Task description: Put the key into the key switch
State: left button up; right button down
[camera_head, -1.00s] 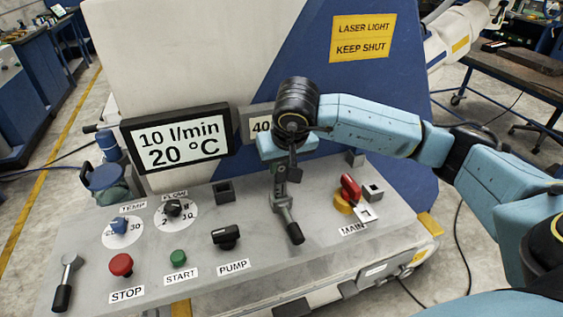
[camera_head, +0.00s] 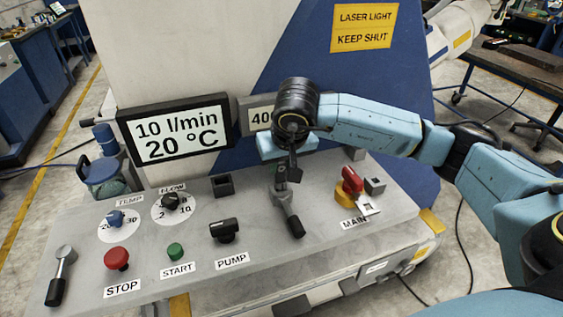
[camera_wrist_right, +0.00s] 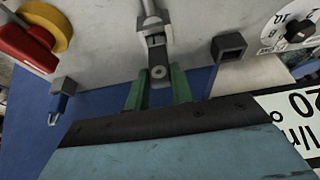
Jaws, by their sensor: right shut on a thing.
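Red handle (camera_wrist_right: 25,42) and yellow base (camera_wrist_right: 48,22) also show at upper left in the right wrist view. My right gripper (camera_head: 281,172) is left of them, over the panel. The lever's black handle (camera_head: 292,222) points toward me. My left gripper is out of view.
The sloping grey panel (camera_head: 190,250) carries a red STOP button (camera_head: 117,258), a green START button (camera_head: 175,251), a black PUMP switch (camera_head: 223,230) and two dials. Another black-handled lever (camera_head: 58,278) lies at left. A display (camera_head: 176,136) stands behind. Small square sockets (camera_head: 222,185) stand on the panel.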

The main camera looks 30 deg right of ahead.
jog(key=shift+f+b, duration=0.35)
jog(key=shift+f, duration=0.15)
jog(key=c, duration=1.1)
grip_release()
jog(key=shift+c, duration=0.2)
jog(key=v, duration=1.3)
jog(key=shift+r+p, duration=0.25)
jog(key=shift+p, duration=0.1)
